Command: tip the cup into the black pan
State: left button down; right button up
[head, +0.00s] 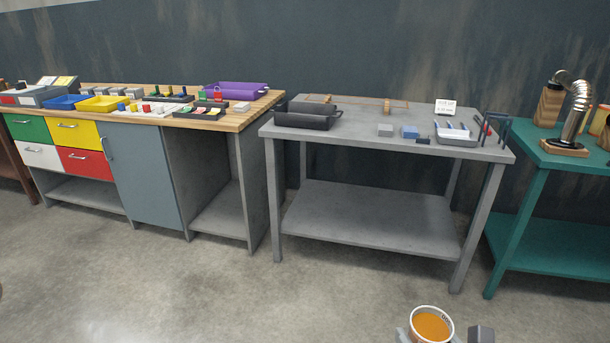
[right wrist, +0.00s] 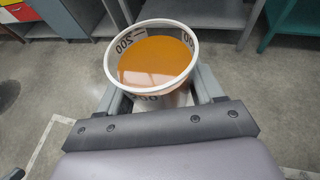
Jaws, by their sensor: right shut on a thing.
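A white cup (head: 431,322) with dark markings holds orange liquid and shows at the bottom of the head view. My right gripper (head: 440,335) is shut on it, and the cup looks close to upright. In the right wrist view the cup (right wrist: 152,60) sits between the fingers of my right gripper (right wrist: 160,100), with numbers on its wall. The black pan (head: 308,116) stands on the left part of the grey table, well ahead of the cup and apart from it. My left gripper is not in view.
The grey table (head: 360,135) also carries small grey and blue blocks, a grey tray (head: 457,139) and a white card (head: 445,106). A wooden workbench (head: 236,122) with trays stands left, a teal table (head: 560,160) right. The floor (head: 340,290) before the grey table is clear.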

aim_at(302, 116)
jog(key=i+l+u, duration=0.35)
jog(key=i, duration=0.55)
jog(key=i+l+u, duration=0.35)
jog(key=i+l, duration=0.45)
jog(key=i+l+u, duration=0.3)
jog(key=i+l, duration=0.4)
jog(key=l, duration=0.2)
